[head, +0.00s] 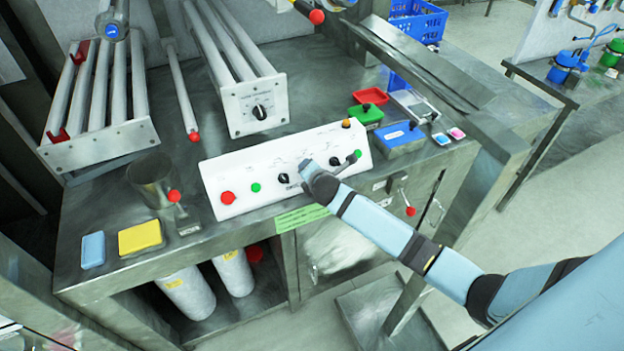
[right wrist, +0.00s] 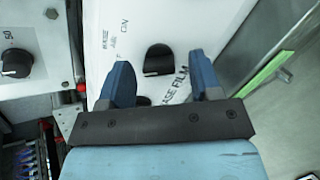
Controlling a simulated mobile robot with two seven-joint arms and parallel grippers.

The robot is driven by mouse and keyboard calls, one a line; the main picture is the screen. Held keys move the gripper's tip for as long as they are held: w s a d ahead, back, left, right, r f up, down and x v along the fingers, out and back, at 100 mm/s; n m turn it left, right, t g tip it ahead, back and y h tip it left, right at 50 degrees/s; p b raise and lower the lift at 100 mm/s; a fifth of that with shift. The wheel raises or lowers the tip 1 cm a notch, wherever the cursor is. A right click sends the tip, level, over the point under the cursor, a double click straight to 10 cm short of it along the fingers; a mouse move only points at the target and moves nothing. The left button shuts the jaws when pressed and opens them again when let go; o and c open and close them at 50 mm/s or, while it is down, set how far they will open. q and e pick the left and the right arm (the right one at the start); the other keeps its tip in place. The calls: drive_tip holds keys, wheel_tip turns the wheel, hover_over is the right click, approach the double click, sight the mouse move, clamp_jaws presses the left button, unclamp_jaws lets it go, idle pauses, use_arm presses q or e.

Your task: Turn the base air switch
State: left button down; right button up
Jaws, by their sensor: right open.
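The white sloped control panel (head: 225,175) stands on the metal bench in the head view. In the right wrist view a black rotary switch (right wrist: 158,58) sits on this panel, beside printed lettering that seems to include "BASE AIR". My right gripper (head: 306,166) is over the middle of the panel and hides part of it in the head view. In the right wrist view my right gripper (right wrist: 158,75) is open and empty. Its blue fingers lie to either side of the switch and slightly nearer the camera. I cannot tell whether they touch it. My left gripper is not in view.
The panel also carries a black knob (head: 283,178), another knob (head: 336,161), a red button (head: 227,197) and a green button (head: 255,187). A box with a dial (head: 260,112) stands behind. A metal cup (head: 152,180) and a yellow box (head: 140,238) are at left.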

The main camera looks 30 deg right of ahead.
drive_tip(key=shift+w+f, duration=0.15)
drive_tip(key=shift+w, duration=0.15)
drive_tip(key=shift+c, duration=0.2)
drive_tip(key=c, duration=0.9)
